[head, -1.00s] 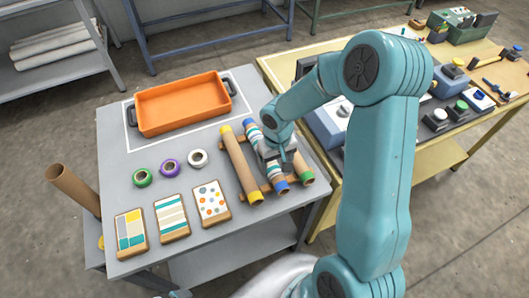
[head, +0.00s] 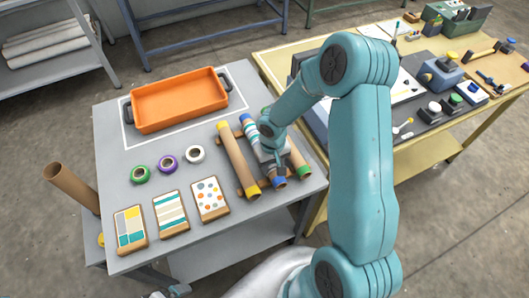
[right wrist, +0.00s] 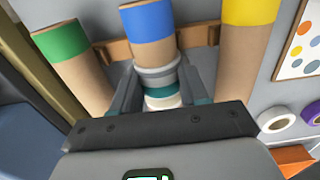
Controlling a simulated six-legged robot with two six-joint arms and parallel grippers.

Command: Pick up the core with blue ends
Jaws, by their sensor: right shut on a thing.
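The core with blue ends (head: 278,183) lies on a wooden rack on the grey table, between a core with yellow ends (head: 238,160) and a core with green ends (head: 299,166). My right gripper (head: 270,158) is down at its middle. In the right wrist view, the fingers of my right gripper (right wrist: 159,85) are shut on the blue-ended core (right wrist: 148,25), one on each side. The core's middle shows white and teal bands there and is partly hidden. I cannot tell any clear gap between core and rack.
The green-ended (right wrist: 70,55) and yellow-ended (right wrist: 243,60) cores flank the held one closely. An orange tray (head: 181,128) stands at the back. Tape rolls (head: 168,163) and patterned boards (head: 171,214) lie to the left. A yellow table (head: 433,140) with tools is at right.

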